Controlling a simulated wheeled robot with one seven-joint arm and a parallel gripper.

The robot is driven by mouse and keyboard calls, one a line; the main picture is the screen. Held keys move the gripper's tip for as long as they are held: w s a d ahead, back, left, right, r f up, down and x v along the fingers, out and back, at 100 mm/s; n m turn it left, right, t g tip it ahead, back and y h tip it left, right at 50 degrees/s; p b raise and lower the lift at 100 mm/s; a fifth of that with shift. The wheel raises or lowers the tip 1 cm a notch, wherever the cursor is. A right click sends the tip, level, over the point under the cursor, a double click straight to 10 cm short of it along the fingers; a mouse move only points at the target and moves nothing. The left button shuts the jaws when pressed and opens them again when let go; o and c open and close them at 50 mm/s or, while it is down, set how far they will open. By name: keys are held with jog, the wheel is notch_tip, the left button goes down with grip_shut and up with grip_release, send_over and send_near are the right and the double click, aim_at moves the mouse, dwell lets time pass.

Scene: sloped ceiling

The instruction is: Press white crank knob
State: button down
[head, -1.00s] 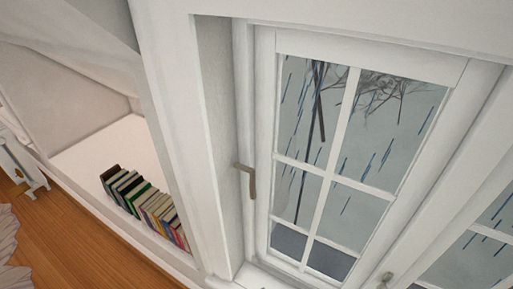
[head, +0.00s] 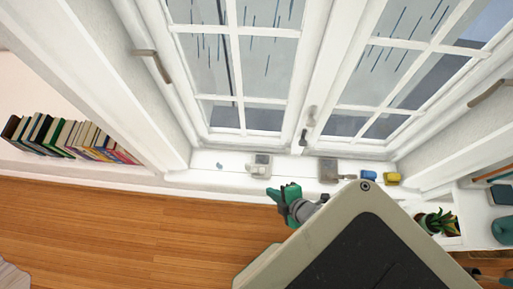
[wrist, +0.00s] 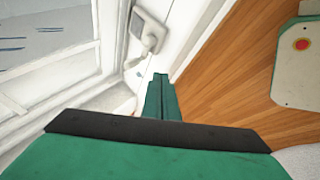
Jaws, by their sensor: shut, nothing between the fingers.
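A small white box (head: 260,165) with a pale knob-like part sits on the window sill in the head view. A similar pale device with a rounded knob (wrist: 149,41) shows at the top of the wrist view, ahead of my fingertips. A crank shape is too small to make out clearly. My green gripper (head: 286,191) is in front of the sill, to the lower right of the white box and apart from it. In the wrist view my gripper (wrist: 159,77) has its fingers together and empty.
A grey box (head: 328,169), a blue item (head: 369,175) and a yellow item (head: 392,179) stand farther right on the sill. A potted plant (head: 437,222) is at the right. Books (head: 70,138) line the left. The wooden floor (head: 130,215) is clear.

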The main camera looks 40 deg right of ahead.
aim_at(248, 167)
jog(key=w+d+r+n+g+y, duration=0.2)
jog(key=w+d+r+n+g, duration=0.2)
jog(key=n, duration=0.7)
jog(key=w+d+r, duration=0.1)
jog(key=w+d, duration=0.1)
jog(key=d, duration=0.1)
jog(key=shift+d+r+n+g, duration=0.3)
jog(key=shift+r+n+g, duration=0.1)
jog(key=x, duration=0.9)
jog(key=shift+w+a+f, duration=0.2)
jog(key=shift+a+f, duration=0.1)
jog(key=shift+f, duration=0.05)
jog(key=shift+w+a+f, duration=0.15)
jog(key=shift+w+a, duration=0.55)
jog(key=shift+w, duration=0.25)
jog(key=shift+w+a, duration=0.45)
jog(key=shift+w, duration=0.2)
